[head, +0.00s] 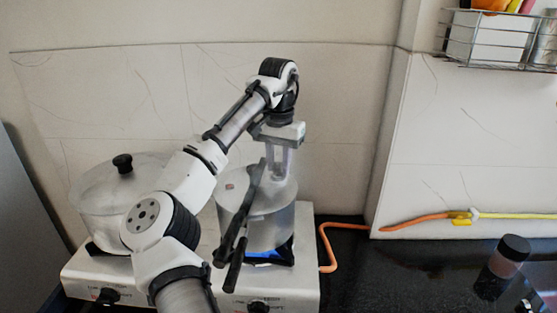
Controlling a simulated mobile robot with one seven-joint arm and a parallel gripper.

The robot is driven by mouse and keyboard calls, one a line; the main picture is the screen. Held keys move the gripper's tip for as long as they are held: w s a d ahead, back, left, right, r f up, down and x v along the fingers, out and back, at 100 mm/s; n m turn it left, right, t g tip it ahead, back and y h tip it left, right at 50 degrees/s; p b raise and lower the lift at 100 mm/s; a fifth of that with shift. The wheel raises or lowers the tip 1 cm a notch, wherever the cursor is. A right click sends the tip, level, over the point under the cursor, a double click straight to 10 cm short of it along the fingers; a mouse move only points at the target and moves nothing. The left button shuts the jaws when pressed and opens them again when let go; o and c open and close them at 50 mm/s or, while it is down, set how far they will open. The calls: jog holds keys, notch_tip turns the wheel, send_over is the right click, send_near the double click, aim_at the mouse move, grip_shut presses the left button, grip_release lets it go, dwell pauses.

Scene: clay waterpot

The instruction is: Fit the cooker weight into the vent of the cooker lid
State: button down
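The metal pressure cooker (265,230) stands on the right burner of the stove, with a blue flame under it. Its lid (236,190) is on, and its long black handles (240,222) point toward the front. My gripper (279,170) points down over the rear right part of the lid, its fingertips close to the lid's top. I cannot tell whether the fingers touch the lid or hold anything. The cooker weight and the vent cannot be made out; they are small or hidden by the fingers and handle.
A lidded metal pot (105,200) stands on the left burner of the stove (85,272). A dark-lidded jar (505,262) stands on the black counter (400,270) at right. A wire rack (500,42) hangs at top right.

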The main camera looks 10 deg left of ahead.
aim_at(278, 164)
jog(key=shift+f, duration=0.55)
jog(key=c, duration=1.1)
grip_release()
notch_tip(278, 164, up, 14)
